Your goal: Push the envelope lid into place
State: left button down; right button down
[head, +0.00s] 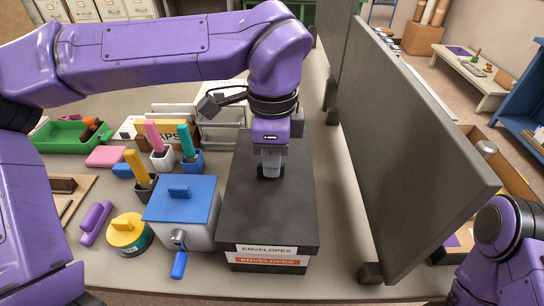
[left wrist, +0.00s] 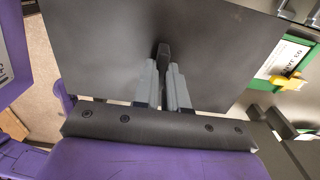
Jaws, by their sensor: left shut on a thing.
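The dark grey envelope lid (head: 245,212) lies over the envelope box (head: 234,265) at the middle of the table. The lid's front carries a white ENVELOPES label, just above the orange ENVELOPES label on the box. I cannot tell whether the lid is fully seated. My left gripper (head: 270,172) points down onto the lid's top and is shut on its small knob, which the fingers mostly hide. In the left wrist view the fingers (left wrist: 163,88) close around the dark knob (left wrist: 163,52) above the flat lid. My right arm shows at the lower right; its gripper is out of view.
A grey upright partition (head: 410,150) stands close to the right of the box. A blue-topped grey container (head: 182,205) with a crank stands close on the left. Pen cups, a yellow-lidded tin (head: 126,231) and a green tray (head: 62,136) fill the left side.

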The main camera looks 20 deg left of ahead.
pick_arm(q)
jog(key=shift+f+b, duration=0.15)
jog(key=shift+b, duration=0.15)
dwell(0.5)
jog(key=c, duration=1.1)
grip_release()
jog(key=shift+r+p, duration=1.6)
jog(key=shift+r, duration=1)
